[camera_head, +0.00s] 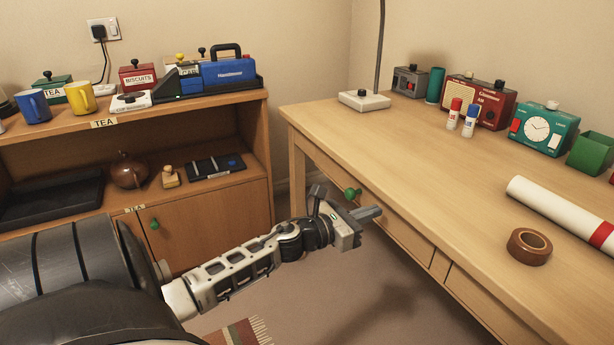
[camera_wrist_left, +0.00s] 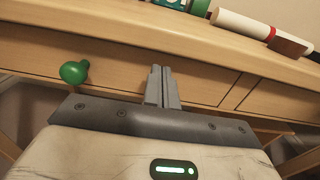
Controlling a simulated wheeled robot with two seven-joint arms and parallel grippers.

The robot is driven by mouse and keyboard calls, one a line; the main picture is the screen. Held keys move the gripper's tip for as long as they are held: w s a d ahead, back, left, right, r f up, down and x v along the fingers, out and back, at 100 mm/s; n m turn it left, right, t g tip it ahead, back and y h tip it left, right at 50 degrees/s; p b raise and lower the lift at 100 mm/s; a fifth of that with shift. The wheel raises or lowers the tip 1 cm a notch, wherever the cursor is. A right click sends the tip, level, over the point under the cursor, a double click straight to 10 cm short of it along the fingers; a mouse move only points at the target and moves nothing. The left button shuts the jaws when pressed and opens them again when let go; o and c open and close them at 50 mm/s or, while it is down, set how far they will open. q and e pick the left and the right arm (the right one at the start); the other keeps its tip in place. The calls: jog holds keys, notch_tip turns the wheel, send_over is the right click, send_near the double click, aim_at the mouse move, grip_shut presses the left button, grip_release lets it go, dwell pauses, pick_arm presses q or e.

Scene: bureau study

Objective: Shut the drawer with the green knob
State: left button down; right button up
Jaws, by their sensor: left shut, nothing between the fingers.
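The fingers (camera_wrist_left: 161,85) look close to the front; contact cannot be told. My right gripper is not in view.
The desk top (camera_head: 400,150) overhangs the drawers. It holds a paper roll (camera_head: 565,213), a tape roll (camera_head: 529,246), a radio and a clock. A low cabinet (camera_head: 215,220) with another green knob (camera_head: 154,223) on its door stands left. The floor between is mostly clear.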

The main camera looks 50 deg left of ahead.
pick_arm(q)
jog(key=v, duration=1.1)
